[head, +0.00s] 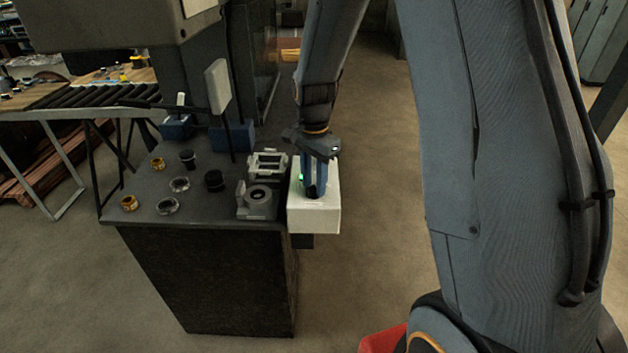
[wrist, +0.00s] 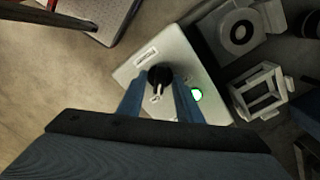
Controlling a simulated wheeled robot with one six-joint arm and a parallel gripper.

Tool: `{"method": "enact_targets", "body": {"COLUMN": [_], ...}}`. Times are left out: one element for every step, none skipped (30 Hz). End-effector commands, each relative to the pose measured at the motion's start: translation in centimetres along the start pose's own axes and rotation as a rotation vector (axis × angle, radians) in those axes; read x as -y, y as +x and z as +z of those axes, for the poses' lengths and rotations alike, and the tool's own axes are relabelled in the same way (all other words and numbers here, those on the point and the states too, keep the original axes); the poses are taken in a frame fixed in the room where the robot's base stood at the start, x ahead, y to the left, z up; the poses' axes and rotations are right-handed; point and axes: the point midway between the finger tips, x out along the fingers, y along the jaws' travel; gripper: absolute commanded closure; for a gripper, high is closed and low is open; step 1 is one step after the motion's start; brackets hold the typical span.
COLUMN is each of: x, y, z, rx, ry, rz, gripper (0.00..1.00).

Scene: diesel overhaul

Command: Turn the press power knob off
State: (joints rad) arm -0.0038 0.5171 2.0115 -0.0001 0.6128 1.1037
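The press control box (head: 314,218) is a pale box at the right edge of the dark press table, with a lit green lamp (wrist: 197,94) on top. The black power knob (wrist: 159,76) with a light pointer mark shows on its top face in the wrist view, beside a small label plate (wrist: 146,56). My gripper (head: 315,190) points down over the box; in the wrist view its two blue fingers (wrist: 160,82) stand on either side of the knob, with some gap visible. In the head view the fingers hide most of the knob. I cannot tell if they touch it.
A grey bearing block (head: 257,201) and a pale open frame (head: 268,163) stand close left of the box. Several small rings and dark cups lie farther left on the table (head: 140,184). A roller conveyor (head: 95,95) is behind.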

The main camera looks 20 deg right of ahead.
Motion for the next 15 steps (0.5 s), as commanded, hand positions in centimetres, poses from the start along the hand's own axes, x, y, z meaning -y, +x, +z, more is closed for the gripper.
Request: {"method": "enact_targets", "body": {"x": [0.0, -0.01, -0.01, -0.01, -0.01, -0.01, -0.01, -0.01, -0.01, -0.01, -0.02, -0.02, -0.02, -0.02, -0.02], "y": [0.01, 0.01, 0.0, 0.0, 0.0, 0.0, 0.0, 0.0, 0.0, -0.01, -0.01, -0.01, -0.01, -0.01, -0.01], "z": [0.0, 0.0, 0.0, 0.0, 0.0, 0.0, 0.0, 0.0, 0.0, 0.0, 0.0, 0.0, 0.01, 0.01, 0.0], "rx": [0.0, 0.0, 0.0, 0.0, 0.0, 0.0, 0.0, 0.0, 0.0, 0.0, 0.0, 0.0, 0.0, 0.0, 0.0], "ry": [0.0, 0.0, 0.0, 0.0, 0.0, 0.0, 0.0, 0.0, 0.0, 0.0, 0.0, 0.0, 0.0, -0.001, -0.003], "rz": [0.0, 0.0, 0.0, 0.0, 0.0, 0.0, 0.0, 0.0, 0.0, 0.0, 0.0, 0.0, 0.0, 0.0, 0.0], "gripper": [0.68, 0.68, 0.68, 0.68, 0.73, 0.8, 0.85, 0.9, 0.97, 1.0, 1.0, 1.0, 1.0, 1.0, 1.0]}}
